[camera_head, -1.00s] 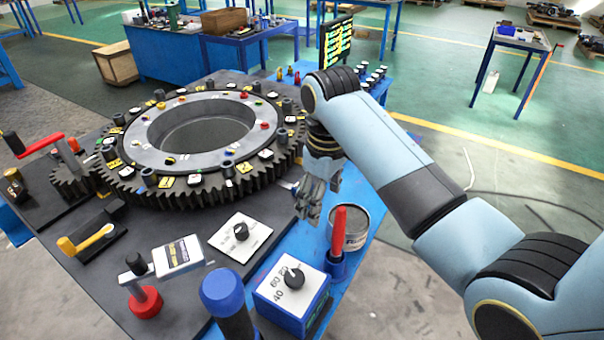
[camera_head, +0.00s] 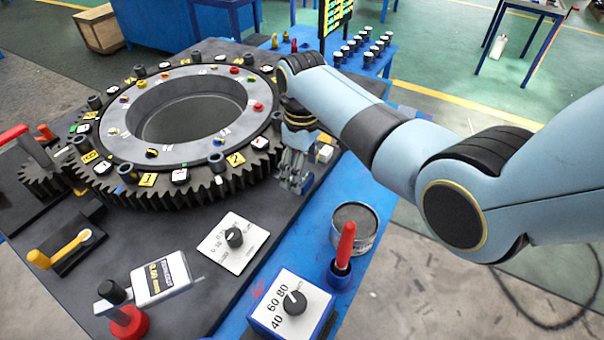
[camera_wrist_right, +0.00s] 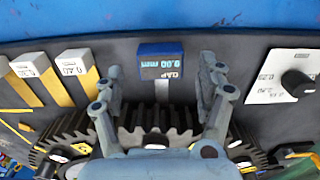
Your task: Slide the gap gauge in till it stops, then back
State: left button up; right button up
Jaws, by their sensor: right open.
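The gap gauge (camera_wrist_right: 161,62) is a small blue box in the wrist view. Its display reads GAP and 0.00 mm, and a thin pale strip runs from it towards the gear teeth. My right gripper (camera_wrist_right: 160,98) is open, its fingers apart on either side of this strip, with a clear space on each side. In the head view my right gripper (camera_head: 293,182) hangs low at the right rim of the big toothed ring (camera_head: 215,187) and hides the gauge. Whether the strip touches the teeth is unclear. My left gripper is not in view.
Labelled blocks with yellow stripes (camera_wrist_right: 75,70) stand left of the gauge in the wrist view. A dial plate (camera_head: 233,241), a round tin (camera_head: 355,222), a red-handled tool (camera_head: 345,245) and a blue dial box (camera_head: 290,305) stand nearer. The blue strip beside the plate has free room.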

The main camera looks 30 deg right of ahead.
notch_tip(320, 180, down, 2)
jog(key=shift+s+f, duration=0.1)
jog(key=shift+f, duration=0.05)
jog(key=c, duration=1.2)
jog(key=shift+o, duration=0.2)
jog(key=w+a+b, duration=0.1)
jog(key=w+b, duration=0.1)
jog(key=w+a+b, duration=0.1)
jog(key=w, duration=0.1)
jog(key=shift+a+f+b, duration=0.15)
jog(key=shift+f+b, duration=0.05)
jog(key=shift+b, duration=0.2)
jog(key=shift+w+a+r, duration=0.1)
jog(key=shift+r, duration=0.05)
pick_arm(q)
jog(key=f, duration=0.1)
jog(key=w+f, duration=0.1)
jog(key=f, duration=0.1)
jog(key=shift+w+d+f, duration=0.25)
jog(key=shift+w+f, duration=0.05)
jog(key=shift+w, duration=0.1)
pick_arm(e)
jog(key=shift+r, duration=0.15)
